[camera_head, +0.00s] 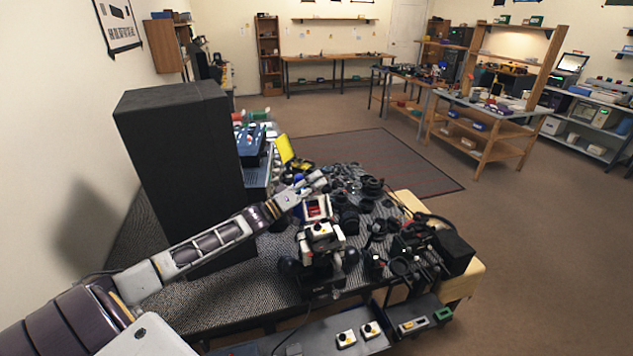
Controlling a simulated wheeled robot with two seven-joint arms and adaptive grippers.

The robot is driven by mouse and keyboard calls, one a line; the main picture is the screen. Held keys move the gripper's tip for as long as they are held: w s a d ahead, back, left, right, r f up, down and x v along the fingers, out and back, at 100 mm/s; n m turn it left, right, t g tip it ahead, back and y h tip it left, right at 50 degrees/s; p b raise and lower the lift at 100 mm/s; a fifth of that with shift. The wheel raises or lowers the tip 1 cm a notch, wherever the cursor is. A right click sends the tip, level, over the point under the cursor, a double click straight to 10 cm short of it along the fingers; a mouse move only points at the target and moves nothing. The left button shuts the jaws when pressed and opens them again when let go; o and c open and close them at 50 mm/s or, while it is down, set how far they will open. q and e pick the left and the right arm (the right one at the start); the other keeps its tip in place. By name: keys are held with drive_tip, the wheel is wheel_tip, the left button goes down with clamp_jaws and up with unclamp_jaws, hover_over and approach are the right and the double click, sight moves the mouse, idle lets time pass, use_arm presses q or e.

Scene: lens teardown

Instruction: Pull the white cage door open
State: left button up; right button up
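My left arm reaches in from the lower left across the table, and my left gripper (316,181) is above the cluttered middle of it. The gripper is small in view, and I cannot tell whether its fingers are apart or shut. I cannot make out a white cage door for certain. A small white-framed thing with a red inside (316,207) is just below the gripper; I cannot tell whether they touch. A white and black device (320,240) stands in front of it. My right gripper is not in view.
A tall black cabinet (175,150) stands on the dark textured table (225,300), behind my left arm. Many dark lens parts (372,187) crowd the table's right half. A yellow panel (286,149) stands behind. The floor to the right (540,260) is clear.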

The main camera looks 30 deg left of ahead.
use_arm(q)
drive_tip(key=shift+w+d+r, duration=0.1)
drive_tip(key=shift+w+d, duration=0.05)
drive_tip(key=shift+w, duration=0.2)
clamp_jaws()
idle(0.3)
